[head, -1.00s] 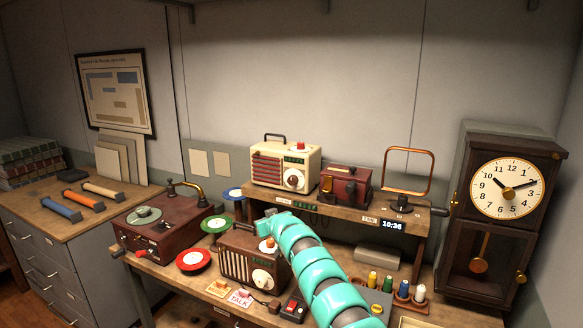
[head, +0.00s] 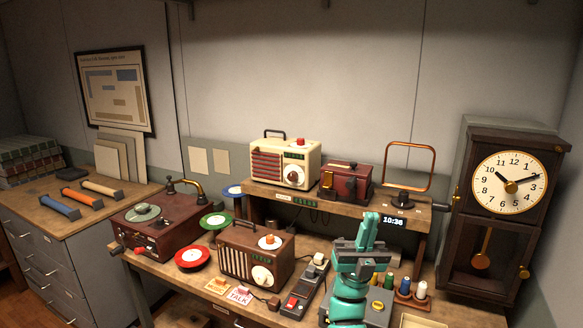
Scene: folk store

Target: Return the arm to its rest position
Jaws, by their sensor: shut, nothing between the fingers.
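My gripper (head: 371,222) is at the top of my teal arm (head: 350,290), in the lower middle right of the head view. Its fingers point up and are close together, with nothing between them. It stands in front of the workbench (head: 140,268), clear of the brown wooden radio (head: 256,256) to its left. The arm is folded upright and hides part of the grey box (head: 377,308) behind it and some of the bench top.
A cream radio (head: 285,164) and a dark red box (head: 346,181) stand on the raised shelf (head: 290,199). A record player (head: 160,220) is at the left. Coloured spools (head: 405,287) stand right of my arm. A pendulum clock (head: 507,210) stands at the far right.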

